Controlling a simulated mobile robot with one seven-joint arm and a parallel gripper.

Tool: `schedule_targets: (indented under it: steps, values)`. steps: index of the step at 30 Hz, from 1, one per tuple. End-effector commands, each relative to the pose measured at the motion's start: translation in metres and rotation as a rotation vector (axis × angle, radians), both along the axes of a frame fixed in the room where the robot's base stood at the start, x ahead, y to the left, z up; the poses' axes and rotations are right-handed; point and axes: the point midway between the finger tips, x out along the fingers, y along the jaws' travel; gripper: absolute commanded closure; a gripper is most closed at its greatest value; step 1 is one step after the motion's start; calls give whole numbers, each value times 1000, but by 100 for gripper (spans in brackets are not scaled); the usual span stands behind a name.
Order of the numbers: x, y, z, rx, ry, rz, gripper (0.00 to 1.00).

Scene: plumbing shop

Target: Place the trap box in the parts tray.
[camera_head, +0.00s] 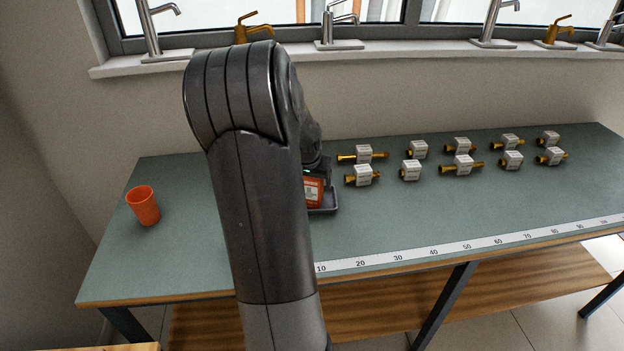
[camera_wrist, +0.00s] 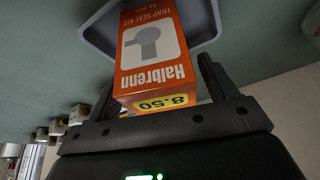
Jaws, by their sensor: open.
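The orange trap box (camera_wrist: 150,45), labelled Halbrenn, trap seal kit, lies between my gripper's two fingers in the wrist view. In the head view a small part of the box (camera_head: 314,192) shows beside my arm. The grey parts tray (camera_wrist: 205,38) is behind the box's far end in the wrist view; its edge (camera_head: 331,201) shows in the head view. The box is within the tray's outline, but its contact with the tray floor is hidden. My gripper (camera_wrist: 162,82) is open, with its fingers on either side of the box's near end.
An orange cup (camera_head: 143,205) stands on the left of the green bench (camera_head: 420,210). Several brass valves with white tags (camera_head: 362,175) stand in rows to the right. A measuring strip (camera_head: 430,251) runs along the front edge. Taps (camera_head: 338,25) line the windowsill.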

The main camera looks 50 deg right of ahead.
Motion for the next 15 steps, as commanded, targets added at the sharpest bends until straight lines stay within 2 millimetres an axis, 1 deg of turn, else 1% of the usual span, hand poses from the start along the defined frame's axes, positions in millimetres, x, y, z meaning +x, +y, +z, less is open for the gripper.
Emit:
schedule_targets:
  steps: [4, 8, 11, 15]
  values:
    - [0, 0, 2, -1, 0, 0, 22]
    - [-1, 3, 12, -1, -2, 0, 22]
    - [-2, 9, 26, -2, -3, 3, 22]
    - [-6, 19, 53, -3, -4, 3, 22]
